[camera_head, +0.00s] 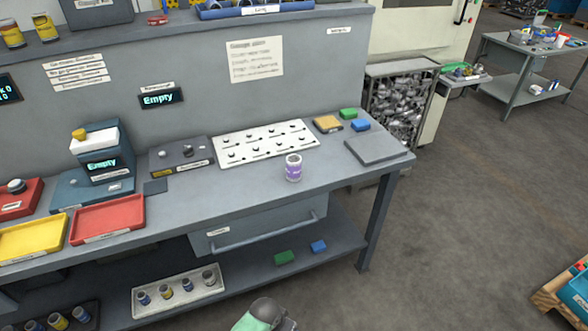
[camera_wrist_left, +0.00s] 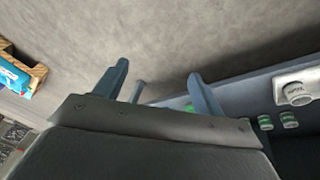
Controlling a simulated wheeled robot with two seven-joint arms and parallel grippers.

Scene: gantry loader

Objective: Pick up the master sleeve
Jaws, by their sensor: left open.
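A small upright cylinder with a purple band and a pale top (camera_head: 293,167) stands on the grey bench near its front edge, right of centre. It may be the master sleeve, but I cannot read a label on it. My left gripper (camera_wrist_left: 158,70) shows in the left wrist view with its two blue-grey fingers apart and nothing between them. It is over floor and beside a bench or shelf edge, away from the cylinder. My right gripper is not in view.
A white board with pegs (camera_head: 266,143) lies behind the cylinder. Red (camera_head: 107,219) and yellow (camera_head: 33,239) trays sit at left, a grey plate (camera_head: 378,150) at right. The lower shelf holds a white tray of small cylinders (camera_head: 178,291). Bench around the cylinder is clear.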

